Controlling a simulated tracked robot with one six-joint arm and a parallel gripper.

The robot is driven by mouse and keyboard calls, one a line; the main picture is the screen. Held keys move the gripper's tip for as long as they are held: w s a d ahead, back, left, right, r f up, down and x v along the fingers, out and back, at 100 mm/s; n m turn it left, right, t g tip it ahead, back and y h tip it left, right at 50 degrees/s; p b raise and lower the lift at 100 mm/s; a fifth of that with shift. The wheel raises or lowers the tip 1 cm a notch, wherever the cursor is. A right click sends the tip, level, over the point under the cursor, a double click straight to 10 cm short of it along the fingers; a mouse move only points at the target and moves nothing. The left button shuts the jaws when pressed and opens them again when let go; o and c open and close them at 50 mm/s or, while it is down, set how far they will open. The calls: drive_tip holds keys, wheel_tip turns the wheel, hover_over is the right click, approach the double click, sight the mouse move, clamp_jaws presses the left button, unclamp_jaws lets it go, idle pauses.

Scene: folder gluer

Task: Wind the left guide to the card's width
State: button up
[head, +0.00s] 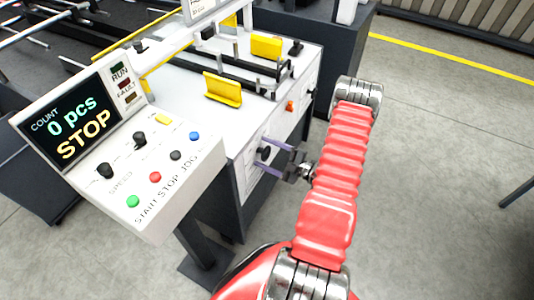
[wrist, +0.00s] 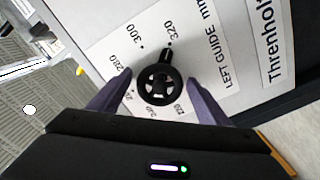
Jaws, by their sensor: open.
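A black round handwheel (wrist: 157,88) with a short crank knob sits on a white dial plate (wrist: 118,45) marked "LEFT GUIDE mm". Its crank knob points up, close to the 320 mark. My gripper (wrist: 157,96) is open, with one purple finger on each side of the wheel; contact cannot be told. In the head view the handwheel (head: 264,153) is on the front of the white machine, with my gripper (head: 271,157) at it. Two yellow guide plates, one nearer (head: 223,89) and one farther (head: 266,46), stand on the machine top. I cannot make out a card.
A control console (head: 150,170) with buttons and a screen (head: 70,125) reading "0 pcs STOP" stands left of my arm. An orange knob (head: 290,106) is on the machine front, right of the handwheel.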

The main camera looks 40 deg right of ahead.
drive_tip(key=shift+c, duration=0.4)
drive_tip(key=c, duration=0.9)
drive_tip(key=shift+d, duration=0.15)
drive_tip(key=shift+c, duration=0.5)
